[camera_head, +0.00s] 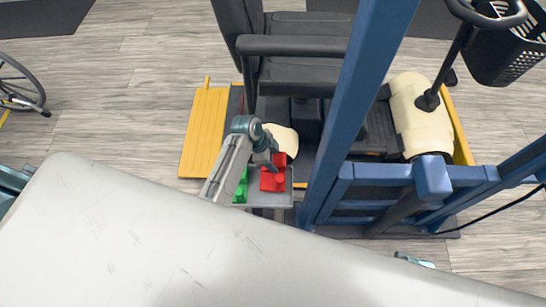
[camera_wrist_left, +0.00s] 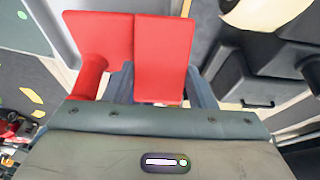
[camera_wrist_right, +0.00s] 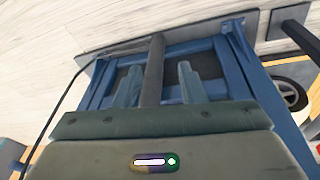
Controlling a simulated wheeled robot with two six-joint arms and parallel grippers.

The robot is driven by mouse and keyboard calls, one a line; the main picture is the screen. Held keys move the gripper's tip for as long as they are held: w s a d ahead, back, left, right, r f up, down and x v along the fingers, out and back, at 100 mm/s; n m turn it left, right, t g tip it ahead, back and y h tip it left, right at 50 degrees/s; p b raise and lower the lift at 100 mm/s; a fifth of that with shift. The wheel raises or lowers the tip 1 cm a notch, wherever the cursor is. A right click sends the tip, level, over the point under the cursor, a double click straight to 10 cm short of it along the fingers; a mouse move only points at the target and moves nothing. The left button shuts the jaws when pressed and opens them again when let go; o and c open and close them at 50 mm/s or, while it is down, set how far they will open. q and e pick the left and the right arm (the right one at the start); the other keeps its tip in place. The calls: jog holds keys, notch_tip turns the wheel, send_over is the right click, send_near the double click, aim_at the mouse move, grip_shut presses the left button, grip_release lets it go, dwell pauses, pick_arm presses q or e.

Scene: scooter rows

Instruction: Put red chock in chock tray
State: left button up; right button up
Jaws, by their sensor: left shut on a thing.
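My left gripper (camera_head: 272,162) reaches down over a grey tray (camera_head: 284,200) beside the seat. Red chock material (camera_head: 270,182) with a knob shows just below its fingers, at or over the tray. In the left wrist view, a red block (camera_wrist_left: 163,55) is held between the fingers (camera_wrist_left: 163,95). A second red face with a round knob (camera_wrist_left: 90,75) adjoins it; I cannot tell whether this is another chock. Whether the held block touches the tray is unclear. A green chock (camera_head: 242,188) sits at the tray's left. My right gripper (camera_wrist_right: 158,85) is open and empty.
A blue frame post (camera_head: 360,100) rises close to the right of the tray. A black seat (camera_head: 300,45) stands behind, with a yellow ramp plate (camera_head: 204,130) at left. A large pale surface (camera_head: 150,250) fills the front. A wheelchair wheel (camera_head: 20,85) is far left.

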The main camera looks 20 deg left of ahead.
pick_arm(q)
jog(key=shift+f, duration=0.25)
jog(key=o, duration=1.2)
pick_arm(e)
jog(key=shift+r, duration=0.1)
pick_arm(q)
jog(key=shift+r, duration=0.25)
jog(key=p+v, duration=0.1)
jog(key=v, duration=1.1)
jog(key=shift+r, duration=0.35)
pick_arm(e)
jog(key=f, duration=0.2)
jog(key=s+f, duration=0.1)
jog(key=f, duration=0.1)
jog(key=shift+d+f, duration=0.15)
jog(key=shift+d, duration=0.05)
